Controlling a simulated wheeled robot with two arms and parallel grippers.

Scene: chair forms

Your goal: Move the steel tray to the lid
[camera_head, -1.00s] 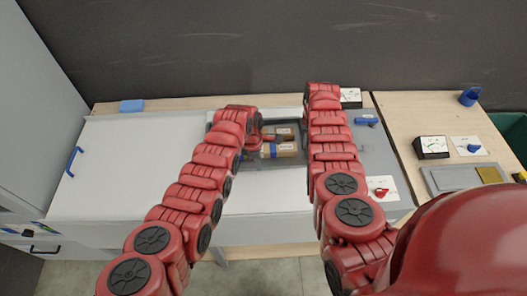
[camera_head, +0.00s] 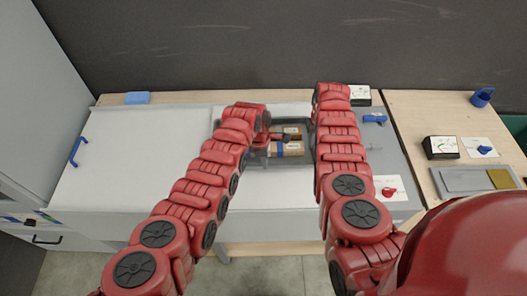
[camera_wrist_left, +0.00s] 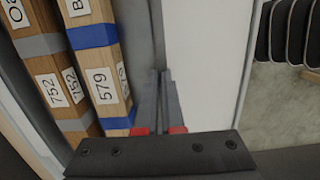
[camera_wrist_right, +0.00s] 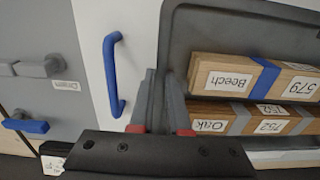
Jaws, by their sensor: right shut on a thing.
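The dark grey steel tray (camera_head: 262,160) sits over the middle right of the white bench and holds wooden blocks with bands and labels. Its grey wall also shows in the left wrist view (camera_wrist_left: 143,30) and the right wrist view (camera_wrist_right: 180,45). My left gripper (camera_wrist_left: 160,75) has its fingers close together on the tray's left wall. My right gripper (camera_wrist_right: 160,75) is shut on the opposite wall; my arm hides it in the head view. A white lid surface (camera_head: 130,170) with a blue handle (camera_head: 77,151) spreads left of the tray.
A grey panel with a blue lever (camera_head: 375,118) and red knob (camera_head: 389,192) lies right of the tray. A wooden table (camera_head: 430,110) with a meter box (camera_head: 440,147) adjoins it. A blue block (camera_head: 137,98) lies behind. The white surface at left is clear.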

